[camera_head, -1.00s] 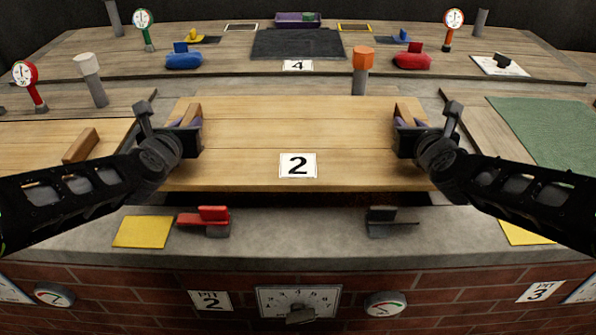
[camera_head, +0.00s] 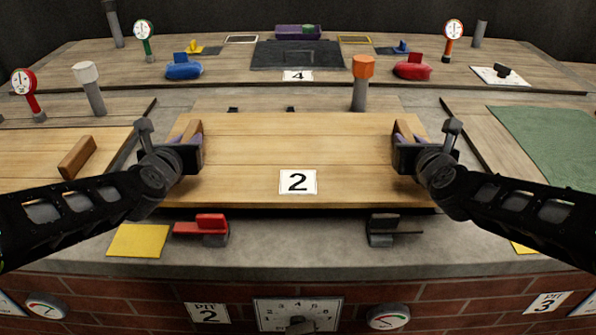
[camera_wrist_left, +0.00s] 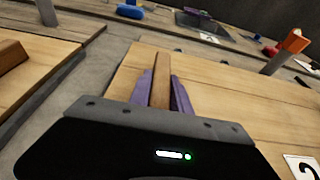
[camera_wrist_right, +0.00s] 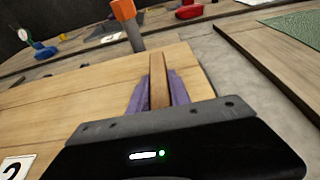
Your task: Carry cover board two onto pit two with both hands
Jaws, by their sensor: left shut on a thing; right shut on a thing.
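Cover board two (camera_head: 300,150) is a wide light wooden board with a white label "2" (camera_head: 297,182). It lies roughly level in the middle of the head view. A wooden handle bar stands at each end of it. My left gripper (camera_head: 190,139) is shut on the left handle, which shows between purple fingers in the left wrist view (camera_wrist_left: 161,82). My right gripper (camera_head: 405,140) is shut on the right handle, also seen in the right wrist view (camera_wrist_right: 159,82). The pit opening is hidden under the board.
Neighbouring boards lie left (camera_head: 40,150) and right, the right one with a green mat (camera_head: 552,140).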

